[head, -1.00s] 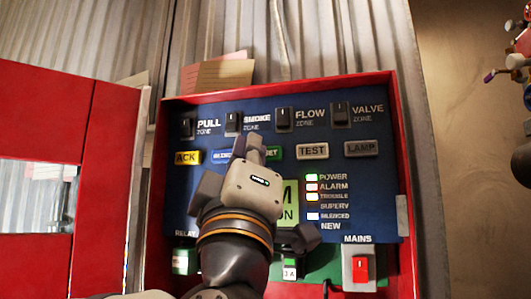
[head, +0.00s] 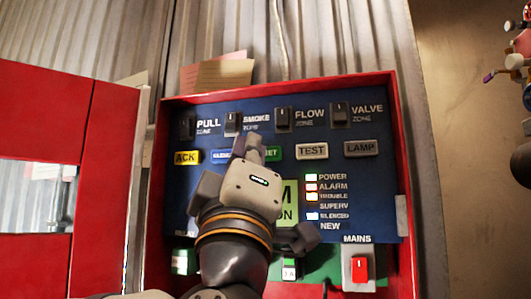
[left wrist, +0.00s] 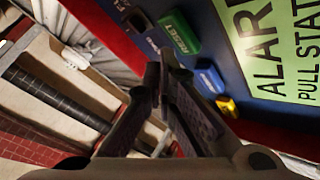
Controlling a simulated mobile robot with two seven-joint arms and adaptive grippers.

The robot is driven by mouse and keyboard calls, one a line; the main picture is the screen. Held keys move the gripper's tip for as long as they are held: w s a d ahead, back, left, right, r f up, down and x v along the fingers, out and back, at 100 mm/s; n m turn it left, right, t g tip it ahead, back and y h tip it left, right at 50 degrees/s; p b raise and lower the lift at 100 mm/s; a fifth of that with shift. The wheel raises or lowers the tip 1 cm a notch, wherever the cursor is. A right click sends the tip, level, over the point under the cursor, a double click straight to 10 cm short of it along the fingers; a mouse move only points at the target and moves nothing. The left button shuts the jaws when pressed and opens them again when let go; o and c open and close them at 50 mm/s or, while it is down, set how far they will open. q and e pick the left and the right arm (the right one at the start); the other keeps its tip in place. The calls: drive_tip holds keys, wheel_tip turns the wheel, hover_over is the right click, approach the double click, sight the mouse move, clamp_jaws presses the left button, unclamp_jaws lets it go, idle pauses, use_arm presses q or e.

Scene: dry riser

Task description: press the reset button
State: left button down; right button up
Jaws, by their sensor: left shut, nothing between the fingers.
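The green reset button (head: 273,153) is on the blue panel inside the red cabinet, in the row below the zone switches. In the head view my left gripper (head: 249,143) covers its left part. The left gripper is shut and empty, with its fingertips just left of the button. In the left wrist view the button (left wrist: 180,32) shows its RESET label clear of the shut fingers (left wrist: 160,62). It lies just beyond the tips, to the upper right. I cannot tell whether they touch the panel. My right gripper is not in view.
The yellow ACK button (head: 187,157) and a partly hidden blue button (head: 221,156) are to the left. The TEST button (head: 312,151) and LAMP button (head: 361,148) are to the right. The red cabinet door (head: 110,185) stands open at left. A red MAINS switch (head: 360,269) is below.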

use_arm(q)
drive_tip(key=shift+w+d, duration=0.15)
drive_tip(key=shift+w, duration=0.25)
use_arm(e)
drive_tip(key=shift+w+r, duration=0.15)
use_arm(q)
drive_tip(key=shift+w+d+p, duration=0.15)
drive_tip(key=shift+w+p, duration=0.15)
drive_tip(key=shift+w, duration=0.2)
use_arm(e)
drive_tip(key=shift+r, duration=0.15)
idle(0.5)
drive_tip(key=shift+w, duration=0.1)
use_arm(q)
drive_tip(key=shift+s+a+p, duration=0.3)
drive_tip(key=shift+s, duration=0.6)
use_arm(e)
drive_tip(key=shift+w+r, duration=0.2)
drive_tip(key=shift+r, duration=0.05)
